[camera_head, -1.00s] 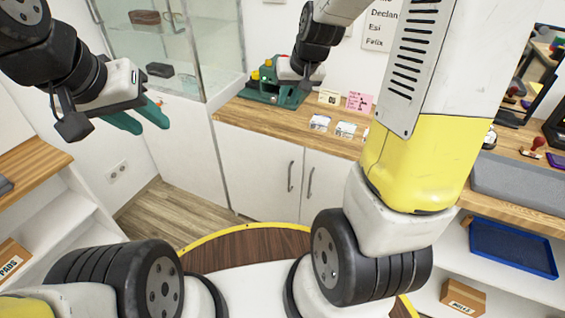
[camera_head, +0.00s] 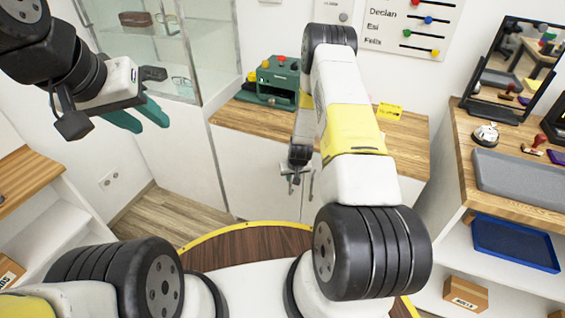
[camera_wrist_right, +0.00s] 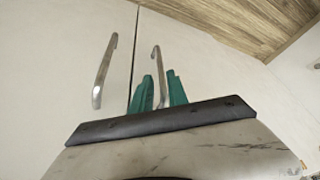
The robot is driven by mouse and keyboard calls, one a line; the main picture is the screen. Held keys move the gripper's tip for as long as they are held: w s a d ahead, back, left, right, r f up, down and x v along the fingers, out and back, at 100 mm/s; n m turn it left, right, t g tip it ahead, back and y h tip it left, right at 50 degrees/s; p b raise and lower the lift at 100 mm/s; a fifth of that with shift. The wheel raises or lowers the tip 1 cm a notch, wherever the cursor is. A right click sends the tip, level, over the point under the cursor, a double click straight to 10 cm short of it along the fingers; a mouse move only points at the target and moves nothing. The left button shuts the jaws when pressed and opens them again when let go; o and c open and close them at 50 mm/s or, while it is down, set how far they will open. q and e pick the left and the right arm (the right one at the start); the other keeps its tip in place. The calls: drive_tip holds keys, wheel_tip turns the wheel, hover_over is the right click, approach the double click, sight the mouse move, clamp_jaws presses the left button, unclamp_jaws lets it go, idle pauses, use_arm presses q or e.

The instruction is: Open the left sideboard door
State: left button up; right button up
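The white sideboard (camera_head: 262,165) has two shut doors under a wooden top. In the right wrist view, which is turned roughly upside down, the left door's handle (camera_wrist_right: 157,62) is the metal bar on the right. The right door's handle (camera_wrist_right: 104,72) is beside it, across the door seam. My right gripper (camera_wrist_right: 160,76) is open, with its teal fingers apart on either side of the left door's handle. In the head view my right gripper (camera_head: 291,178) mostly hides that handle. My left gripper (camera_head: 152,126) is open and empty in the air at left.
A green machine (camera_head: 270,82) and a yellow card (camera_head: 390,111) are on the sideboard top. A glass cabinet (camera_head: 150,40) is at left. A right-hand shelf unit (camera_head: 453,150) holds a grey tray (camera_head: 520,182) and a blue tray (camera_head: 515,243). Floor (camera_head: 160,212) is clear before the sideboard.

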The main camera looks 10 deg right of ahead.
hover_over(290, 193)
drive_tip(key=f, duration=0.7)
drive_tip(key=shift+w, duration=0.3)
clamp_jaws()
idle(1.0)
